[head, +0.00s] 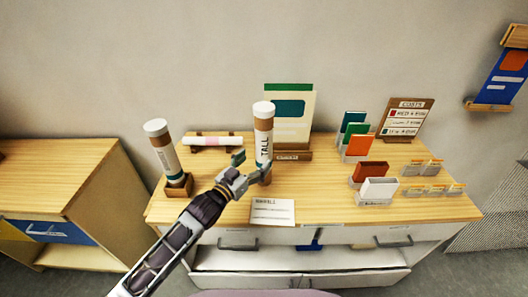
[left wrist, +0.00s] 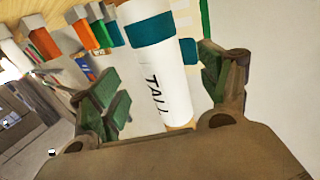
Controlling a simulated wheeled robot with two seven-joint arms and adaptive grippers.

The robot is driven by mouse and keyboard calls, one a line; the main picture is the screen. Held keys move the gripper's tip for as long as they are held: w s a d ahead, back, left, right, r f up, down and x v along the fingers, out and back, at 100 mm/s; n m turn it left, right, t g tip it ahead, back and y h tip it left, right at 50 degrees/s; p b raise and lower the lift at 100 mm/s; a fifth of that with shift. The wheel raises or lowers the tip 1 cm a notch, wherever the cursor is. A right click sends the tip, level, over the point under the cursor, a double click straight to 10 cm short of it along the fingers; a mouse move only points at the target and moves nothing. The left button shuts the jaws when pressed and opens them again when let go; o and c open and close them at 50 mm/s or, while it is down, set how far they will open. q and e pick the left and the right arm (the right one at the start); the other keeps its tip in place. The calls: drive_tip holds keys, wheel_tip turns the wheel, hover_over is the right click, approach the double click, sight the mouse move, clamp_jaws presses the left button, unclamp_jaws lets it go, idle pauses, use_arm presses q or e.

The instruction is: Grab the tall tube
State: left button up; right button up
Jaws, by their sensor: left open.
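The tall tube (head: 263,137) is white and brown with a white cap and the word TALL on its side. It stands upright near the middle of the table. My left gripper (head: 252,167) is open at its lower part, one finger on the left side. In the left wrist view, the tall tube (left wrist: 157,70) shows between the two green-padded fingers of my left gripper (left wrist: 166,88). I cannot tell whether either finger touches it. The tube's foot is partly hidden by the gripper. My right gripper is not in view.
Another tube (head: 161,148) leans in a wooden holder at the left, and a pale tube (head: 213,141) lies on a rack behind. A green-topped board (head: 296,103) stands behind the tall tube. A white card (head: 272,212) lies in front. Small coloured cards (head: 357,146) stand at the right.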

sight(259, 157)
use_arm(q)
drive_tip(key=shift+w+d, duration=0.4)
drive_tip(key=shift+w, duration=0.15)
drive_tip(key=shift+p+x, duration=0.65)
drive_tip(key=shift+x, duration=1.95)
drive_tip(key=shift+f, duration=0.2)
drive_tip(key=c, duration=1.2)
